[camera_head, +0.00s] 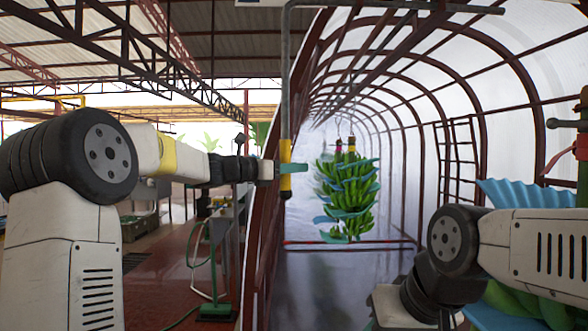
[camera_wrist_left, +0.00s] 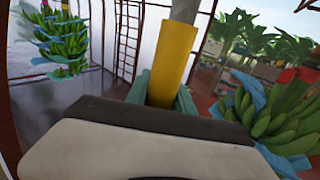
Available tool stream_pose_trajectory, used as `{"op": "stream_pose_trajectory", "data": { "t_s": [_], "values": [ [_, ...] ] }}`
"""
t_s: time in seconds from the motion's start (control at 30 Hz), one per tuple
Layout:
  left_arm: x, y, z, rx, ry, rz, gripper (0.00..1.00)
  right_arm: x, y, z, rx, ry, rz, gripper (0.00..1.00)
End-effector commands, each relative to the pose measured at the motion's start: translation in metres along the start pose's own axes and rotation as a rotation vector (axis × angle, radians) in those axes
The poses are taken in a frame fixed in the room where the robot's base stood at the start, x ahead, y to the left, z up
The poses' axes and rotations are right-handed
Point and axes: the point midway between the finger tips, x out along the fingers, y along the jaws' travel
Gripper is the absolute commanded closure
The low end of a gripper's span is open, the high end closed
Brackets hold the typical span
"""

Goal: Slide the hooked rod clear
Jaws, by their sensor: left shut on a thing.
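The hooked rod (camera_head: 286,90) is a thin grey upright rod with a yellow grip (camera_head: 286,183) at its lower end. My left gripper (camera_head: 288,168) has teal fingers shut around the yellow grip. The left wrist view shows the yellow grip (camera_wrist_left: 173,60) between the teal fingers, with the grey rod above it. My right arm comes in from the right; its gripper is not visible.
A green banana bunch (camera_head: 346,195) with blue sheets hangs beyond the rod, to its right. Another bunch with blue sheeting (camera_head: 515,195) is at the lower right, partly behind my right arm. A dark fitting with a red strap (camera_head: 570,150) is at the right edge.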

Motion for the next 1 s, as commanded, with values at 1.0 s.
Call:
{"op": "stream_pose_trajectory", "data": {
  "t_s": [1.0],
  "values": [
    [-0.114, 0.077, 0.000, 0.001, 0.001, 0.007, 1.00, 0.000, 0.000, 0.000, 0.000, 0.000, 0.000, 0.64]
  ]
}}
